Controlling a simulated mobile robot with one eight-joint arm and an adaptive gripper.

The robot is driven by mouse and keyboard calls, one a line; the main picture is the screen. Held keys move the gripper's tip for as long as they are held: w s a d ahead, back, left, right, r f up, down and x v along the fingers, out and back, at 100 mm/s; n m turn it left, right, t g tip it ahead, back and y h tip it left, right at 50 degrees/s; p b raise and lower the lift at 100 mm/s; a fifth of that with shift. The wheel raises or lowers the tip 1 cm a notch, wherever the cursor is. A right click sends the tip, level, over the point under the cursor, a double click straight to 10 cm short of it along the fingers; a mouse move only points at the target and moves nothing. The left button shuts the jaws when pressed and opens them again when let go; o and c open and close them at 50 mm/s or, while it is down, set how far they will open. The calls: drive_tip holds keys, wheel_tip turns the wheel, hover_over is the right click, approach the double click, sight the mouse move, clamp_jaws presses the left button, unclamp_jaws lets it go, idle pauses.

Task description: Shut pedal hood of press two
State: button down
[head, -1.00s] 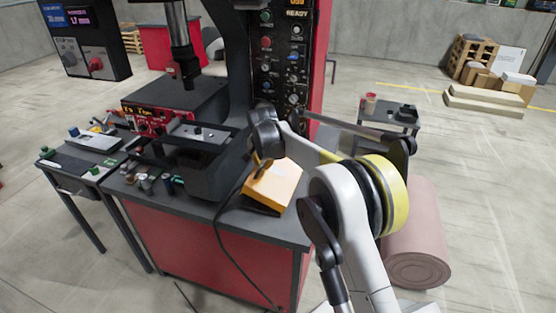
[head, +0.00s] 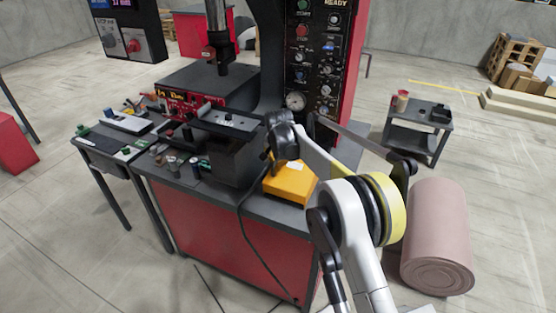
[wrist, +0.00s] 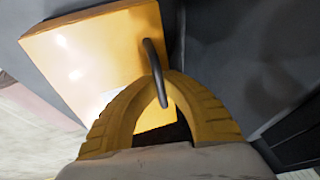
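The pedal hood (head: 291,184) is a yellow-orange box cover on the front right of the press table. It now looks level or nearly level, with no clear dark gap under its front edge. It also fills the upper left of the wrist view (wrist: 90,45). A thin grey curved handle (wrist: 150,55) rises from it. My gripper (wrist: 158,82) has its yellow fingers meeting at the tips around this handle. In the head view my gripper (head: 276,160) is at the hood's left edge, partly hidden by my wrist. The pedal under the hood is hidden.
The press control panel (head: 318,60) stands behind the hood, with a black cable (head: 243,225) hanging down the red table front. Small parts (head: 175,162) lie to the left. A pink roll (head: 437,235) and a small side table (head: 418,115) stand right.

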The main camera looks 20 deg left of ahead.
drive_tip(key=shift+a, duration=0.15)
drive_tip(key=c, duration=1.5)
unclamp_jaws()
drive_tip(key=shift+s+a, duration=0.1)
drive_tip(key=v, duration=1.2)
